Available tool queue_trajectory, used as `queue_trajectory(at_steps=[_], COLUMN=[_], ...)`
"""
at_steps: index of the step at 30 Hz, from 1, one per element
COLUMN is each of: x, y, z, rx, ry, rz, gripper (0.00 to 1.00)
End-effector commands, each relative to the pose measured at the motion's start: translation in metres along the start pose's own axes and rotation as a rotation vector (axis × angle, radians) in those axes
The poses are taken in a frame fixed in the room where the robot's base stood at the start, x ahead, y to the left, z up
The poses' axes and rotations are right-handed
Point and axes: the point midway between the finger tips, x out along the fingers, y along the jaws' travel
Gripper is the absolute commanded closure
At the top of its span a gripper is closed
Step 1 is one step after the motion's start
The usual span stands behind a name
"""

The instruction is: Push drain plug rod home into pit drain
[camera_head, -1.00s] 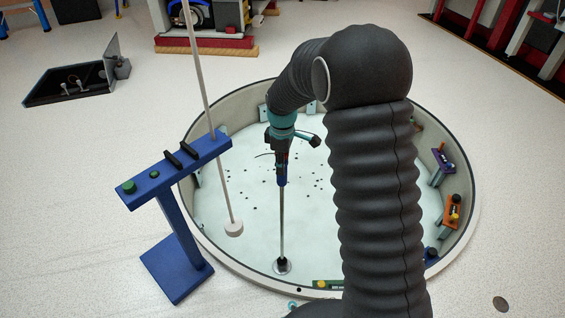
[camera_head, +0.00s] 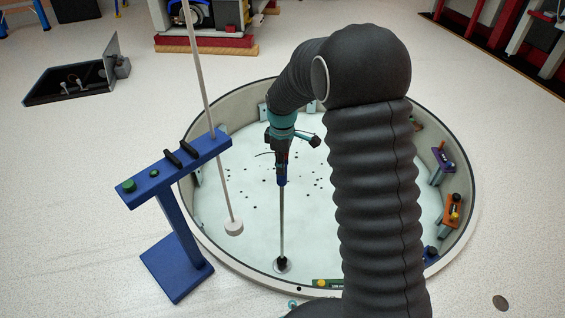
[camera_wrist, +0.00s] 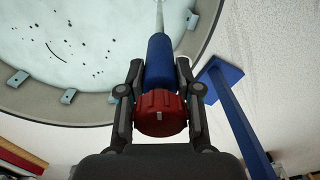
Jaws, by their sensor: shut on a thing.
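The drain plug rod (camera_head: 281,222) is a thin grey metal rod with a blue handle (camera_wrist: 159,62) and a red knob (camera_wrist: 160,113) on top. My gripper (camera_head: 281,168) is shut on the handle, with one finger on each side of it in the wrist view (camera_wrist: 160,80). The rod stands close to upright in the head view. Its lower end meets the dark, ringed pit drain (camera_head: 281,265) near the pit's front edge. How deep the plug sits in the drain cannot be told.
The round pit (camera_head: 464,225) has a pale floor with dark specks and small fittings along its wall. A blue stand (camera_head: 172,225) at the left holds a long pale pole (camera_head: 205,90) with a round white foot. A black open box (camera_head: 70,82) lies on the floor at the back left.

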Motion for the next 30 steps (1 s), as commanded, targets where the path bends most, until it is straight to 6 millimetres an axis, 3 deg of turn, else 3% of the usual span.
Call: queue_trajectory(at_steps=[30], x=[0.021], y=[0.001], z=[0.0], rx=[-0.001], ry=[0.001], rz=[0.001], gripper=[1.0])
